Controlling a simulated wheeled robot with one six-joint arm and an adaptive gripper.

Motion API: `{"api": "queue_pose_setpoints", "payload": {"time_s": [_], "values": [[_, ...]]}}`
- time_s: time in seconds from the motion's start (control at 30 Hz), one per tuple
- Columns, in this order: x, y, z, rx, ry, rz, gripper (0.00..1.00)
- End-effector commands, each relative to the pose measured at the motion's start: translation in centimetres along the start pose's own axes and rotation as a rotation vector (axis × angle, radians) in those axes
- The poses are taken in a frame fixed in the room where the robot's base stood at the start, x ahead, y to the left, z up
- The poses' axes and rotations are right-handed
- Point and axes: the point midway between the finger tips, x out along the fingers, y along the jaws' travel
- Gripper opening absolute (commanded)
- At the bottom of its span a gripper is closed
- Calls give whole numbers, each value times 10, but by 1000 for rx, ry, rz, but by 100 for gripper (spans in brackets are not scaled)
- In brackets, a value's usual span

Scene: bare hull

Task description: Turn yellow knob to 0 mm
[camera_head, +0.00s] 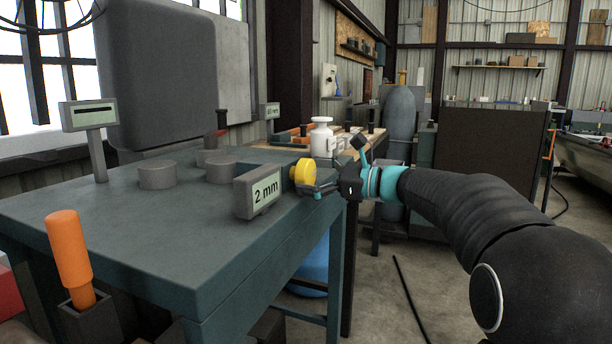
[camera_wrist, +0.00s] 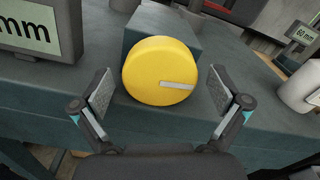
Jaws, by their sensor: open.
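The yellow knob (camera_head: 303,172) is on the right edge of the dark green table, beside a grey display (camera_head: 258,193) reading "2 mm". In the wrist view the yellow knob (camera_wrist: 160,71) is a round disc on a grey-green block, with a pale pointer mark from its centre toward the right. My gripper (camera_head: 318,187) is at the knob from the right. In the wrist view my gripper (camera_wrist: 161,90) is open, with one finger on each side of the knob and gaps between. Part of the display (camera_wrist: 40,30) shows at upper left, reading "mm".
The green table (camera_head: 110,225) holds several grey cylinders and a display on a post (camera_head: 88,115). Another display (camera_wrist: 305,35) reads "60 mm", near a white container (camera_wrist: 303,88). An orange handle (camera_head: 69,250) stands at the front left. Floor right of the table is mostly open.

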Motion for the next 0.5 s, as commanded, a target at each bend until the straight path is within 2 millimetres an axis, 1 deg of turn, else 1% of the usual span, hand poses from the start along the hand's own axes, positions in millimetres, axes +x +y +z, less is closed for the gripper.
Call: {"api": "queue_pose_setpoints", "payload": {"time_s": [0.03,0.3,0.5], "values": [[-9,-1,0,0,1,-3,99],[-62,-1,0,0,1,-4,99],[-93,0,0,0,1,-2,99]]}}
